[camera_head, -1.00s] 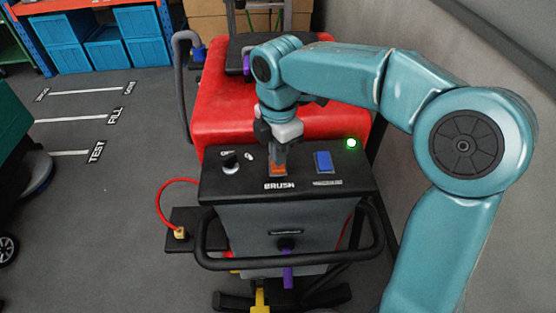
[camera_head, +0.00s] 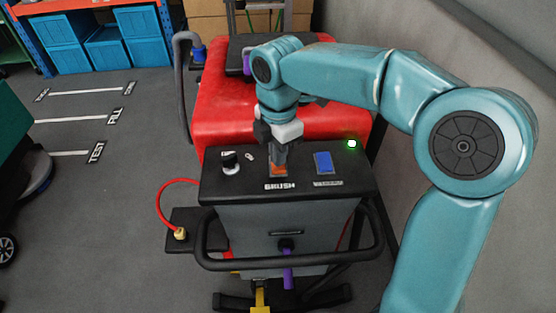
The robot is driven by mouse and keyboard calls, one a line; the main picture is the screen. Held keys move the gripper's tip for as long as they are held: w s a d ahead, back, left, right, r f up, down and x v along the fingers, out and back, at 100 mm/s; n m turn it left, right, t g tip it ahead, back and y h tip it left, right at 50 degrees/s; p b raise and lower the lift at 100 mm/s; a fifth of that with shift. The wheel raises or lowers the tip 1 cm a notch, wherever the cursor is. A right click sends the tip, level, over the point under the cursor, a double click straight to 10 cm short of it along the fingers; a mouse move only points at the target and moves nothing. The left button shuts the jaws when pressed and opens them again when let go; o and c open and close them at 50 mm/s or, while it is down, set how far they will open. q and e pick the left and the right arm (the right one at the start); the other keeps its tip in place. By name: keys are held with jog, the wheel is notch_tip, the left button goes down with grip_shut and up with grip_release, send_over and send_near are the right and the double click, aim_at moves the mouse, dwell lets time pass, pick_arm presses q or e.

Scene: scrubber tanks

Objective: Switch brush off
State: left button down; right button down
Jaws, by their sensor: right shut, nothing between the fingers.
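The red scrubber (camera_head: 220,108) stands in front of me with its black control panel (camera_head: 218,190) facing me. The orange brush switch (camera_head: 278,170) sits on the panel just above the label "BRUSH". My right gripper (camera_head: 279,162) is shut and empty, pointing down with its fingertips at the brush switch. The fingers hide part of the switch, so I cannot tell its exact tilt. A blue switch (camera_head: 324,163) is to the right of it, and a green lamp (camera_head: 352,143) is lit at the panel's right end. My left gripper is out of view.
A black knob (camera_head: 230,161) is at the panel's left. A black handlebar (camera_head: 290,263) runs around the front, with a red hose (camera_head: 162,202) at the left. A grey wall (camera_head: 500,70) stands close on the right. The floor at the left is marked and mostly clear.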

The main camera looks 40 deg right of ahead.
aim_at(279, 168)
jog(key=shift+f+b, duration=0.7)
jog(key=shift+f, duration=0.35)
dwell(0.8)
jog(key=shift+r, duration=0.15)
jog(key=shift+d+r+p, duration=0.1)
jog(key=shift+r+p, duration=0.5)
jog(key=shift+p, duration=0.15)
notch_tip(279, 168, up, 3)
jog(key=p, duration=0.3)
jog(key=shift+r, duration=0.1)
jog(key=shift+r+p, duration=0.6)
jog(key=shift+r, duration=0.05)
jog(key=shift+r+p, duration=0.5)
jog(key=shift+r, duration=0.15)
jog(key=shift+f, duration=0.15)
jog(key=shift+s, duration=0.15)
